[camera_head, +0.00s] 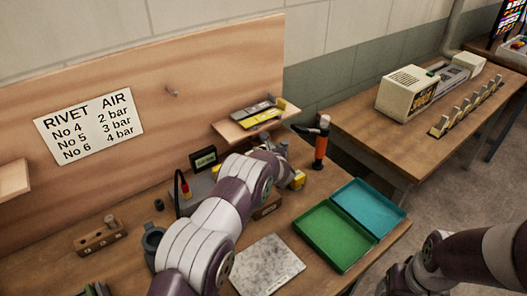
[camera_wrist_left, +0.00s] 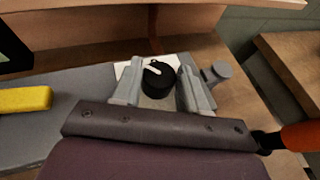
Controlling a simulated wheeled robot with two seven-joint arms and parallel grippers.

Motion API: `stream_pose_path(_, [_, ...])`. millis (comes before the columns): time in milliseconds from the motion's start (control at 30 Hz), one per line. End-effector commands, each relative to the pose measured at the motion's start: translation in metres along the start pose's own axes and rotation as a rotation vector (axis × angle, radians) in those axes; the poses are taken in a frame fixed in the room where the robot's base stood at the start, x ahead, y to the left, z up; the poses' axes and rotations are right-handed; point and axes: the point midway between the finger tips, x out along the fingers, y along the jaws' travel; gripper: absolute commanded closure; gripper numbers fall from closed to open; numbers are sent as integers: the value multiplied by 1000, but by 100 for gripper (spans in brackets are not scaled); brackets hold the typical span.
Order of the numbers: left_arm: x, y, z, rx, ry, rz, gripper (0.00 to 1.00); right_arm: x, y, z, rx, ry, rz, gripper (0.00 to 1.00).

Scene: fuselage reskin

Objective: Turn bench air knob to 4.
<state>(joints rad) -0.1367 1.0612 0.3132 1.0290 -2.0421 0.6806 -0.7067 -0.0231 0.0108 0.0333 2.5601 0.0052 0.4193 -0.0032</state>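The bench air knob (camera_wrist_left: 158,77) is round and black with a white pointer. In the left wrist view the pointer is directed toward the upper left; I cannot read any scale number by it. My left gripper (camera_wrist_left: 159,85) has its two grey fingers on either side of the knob, spread and close to its sides. I cannot make out firm contact. In the head view my left gripper (camera_head: 283,152) is at the back of the bench, and the arm hides the knob. My right arm shows at the lower right, but its gripper is not visible.
A small dark display (camera_head: 203,159) stands left of my left wrist. An orange-and-black tool (camera_head: 321,147) stands to the right. A shelf (camera_head: 232,130) hangs above. A green tray (camera_head: 334,235) and metal plate (camera_head: 268,268) lie in front. The wall sign (camera_head: 90,124) lists rivet numbers and bar values.

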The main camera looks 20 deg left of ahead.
Motion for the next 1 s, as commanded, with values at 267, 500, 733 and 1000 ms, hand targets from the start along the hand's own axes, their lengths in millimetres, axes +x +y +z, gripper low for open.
stream_pose_path(267, [1, -1, -1, -10, -4, 20, 91, 5, 0, 0, 0, 0, 0, 26])
stream_pose_path(500, [3, -4, -2, -85, -11, 191, 91, 30, 0, 4, 0, 0, 0, 26])
stream_pose_path(733, [0, -4, 2, -104, -1, 244, 91, 32, 0, 4, 0, 0, 0, 26])
stream_pose_path(1000, [0, -4, 2, -102, -1, 243, 35, 31, 0, 4, 0, 0, 0, 26])
